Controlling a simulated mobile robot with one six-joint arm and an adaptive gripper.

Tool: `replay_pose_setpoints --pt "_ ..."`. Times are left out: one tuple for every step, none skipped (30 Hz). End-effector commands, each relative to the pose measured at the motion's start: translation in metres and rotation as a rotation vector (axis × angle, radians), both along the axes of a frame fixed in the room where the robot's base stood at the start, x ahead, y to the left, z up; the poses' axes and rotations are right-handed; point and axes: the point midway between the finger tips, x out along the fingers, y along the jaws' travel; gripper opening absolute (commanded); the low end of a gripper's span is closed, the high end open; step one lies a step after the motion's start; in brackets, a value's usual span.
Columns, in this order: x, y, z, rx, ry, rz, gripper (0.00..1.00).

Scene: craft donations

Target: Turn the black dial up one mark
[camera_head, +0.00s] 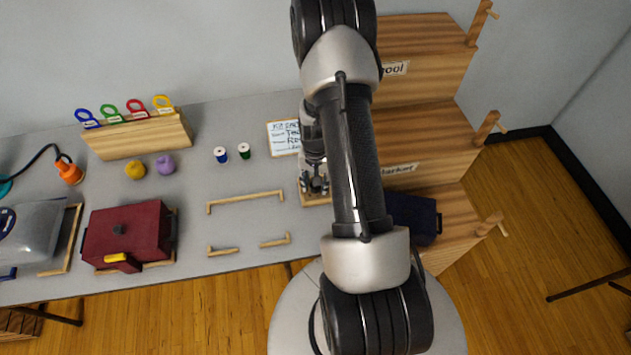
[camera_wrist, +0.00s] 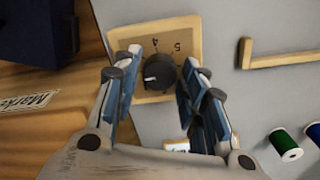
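The black dial (camera_wrist: 158,71) sits on a light wooden plate (camera_wrist: 190,25) in the wrist view. A pale pointer mark shows on its lower left side. The numbers 4 and 5 are readable on the plate beyond it; other marks are hidden by my fingers. My gripper (camera_wrist: 163,60) is open, with one finger on each side of the dial. A gap shows on the left; I cannot tell whether the right finger touches it. In the head view my gripper (camera_head: 314,184) is over the plate (camera_head: 306,199), and the dial is hidden.
Blue (camera_head: 220,154) and green (camera_head: 244,151) thread spools and a sign card (camera_head: 284,138) stand near my gripper. Wooden rails (camera_head: 245,199) lie to the left. Wooden steps (camera_head: 420,140) with a dark blue case (camera_head: 414,215) rise to the right. A red case (camera_head: 128,232) is farther left.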

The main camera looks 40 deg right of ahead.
Motion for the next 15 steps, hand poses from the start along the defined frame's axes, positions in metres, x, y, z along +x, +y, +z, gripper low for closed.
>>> replay_pose_setpoints --pt "0.0 0.0 0.0 0.0 0.0 0.0 0.45" --pt "0.0 0.0 0.0 0.0 0.0 0.0 0.47" --pt "0.0 0.0 0.0 0.0 0.0 0.0 0.49" --pt "0.0 0.0 0.0 0.0 0.0 0.0 0.51" --pt "-0.0001 0.0001 0.0 0.0 0.0 0.0 0.51" --pt "-0.0001 0.0001 -0.0001 0.0 0.0 0.0 0.51" --pt "-0.0001 0.0001 -0.0001 0.0 0.0 0.0 0.51" --pt "-0.0001 0.0001 -0.0001 0.0 0.0 0.0 0.51" --pt "-0.0001 0.0001 -0.0001 0.0 0.0 0.0 0.51" --pt "-0.0001 0.0001 -0.0001 0.0 0.0 0.0 0.51" --pt "-0.0001 0.0001 -0.0001 0.0 0.0 0.0 0.51" --pt "-0.0001 0.0001 0.0 0.0 0.0 0.0 0.51" --pt "-0.0001 0.0001 0.0005 0.0 0.0 0.0 0.51" --pt "0.0001 -0.0001 0.0014 0.0 0.0 0.0 0.51" --pt "0.0002 -0.0001 0.0036 0.0 0.0 0.0 0.51"
